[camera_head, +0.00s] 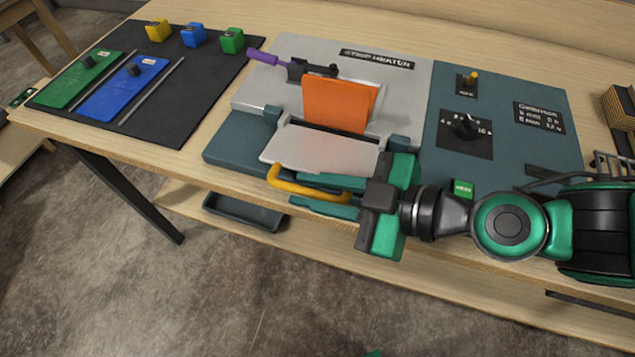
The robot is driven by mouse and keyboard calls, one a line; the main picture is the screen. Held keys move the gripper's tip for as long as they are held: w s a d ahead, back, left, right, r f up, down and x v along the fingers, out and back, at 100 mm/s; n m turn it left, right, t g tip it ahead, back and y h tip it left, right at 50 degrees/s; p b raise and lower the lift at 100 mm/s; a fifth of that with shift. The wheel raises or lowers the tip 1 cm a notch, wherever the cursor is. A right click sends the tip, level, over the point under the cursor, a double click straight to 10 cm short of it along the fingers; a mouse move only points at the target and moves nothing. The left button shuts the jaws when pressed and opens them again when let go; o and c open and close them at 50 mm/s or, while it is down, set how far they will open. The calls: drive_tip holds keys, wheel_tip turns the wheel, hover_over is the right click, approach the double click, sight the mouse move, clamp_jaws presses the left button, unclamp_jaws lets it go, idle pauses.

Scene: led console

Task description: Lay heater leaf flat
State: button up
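The strip heater (253,95) is a grey unit on a teal base on the bench. Its leaf (318,150) is a pale metal plate at the front, with a yellow bar handle (300,189) along its near edge. The leaf looks low, but its exact tilt is hard to judge. An orange sheet (338,103) stands upright just behind the leaf. My gripper (352,200) is at the right end of the handle, at the bench's front edge. Its fingers are largely hidden, so I cannot tell whether they grip the handle.
A black mat (185,110) at left holds green and blue slides, with yellow, blue and green blocks behind. A purple-handled tool (266,57) lies at the heater's back left. A teal control panel (555,90) with switch and dial is at right. A dark tray (243,212) sits below.

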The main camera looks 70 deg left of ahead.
drive_tip(key=v, duration=1)
drive_tip(key=shift+w, duration=0.15)
drive_tip(key=c, duration=0.4)
drive_tip(key=shift+w+r, duration=0.1)
clamp_jaws()
wheel_tip(320, 180, up, 3)
drive_tip(key=m+g, duration=0.2)
hover_over(326, 195)
drive_tip(key=shift+d, duration=0.3)
drive_tip(key=shift+a+f, duration=0.25)
drive_tip(key=shift+f, duration=1.95)
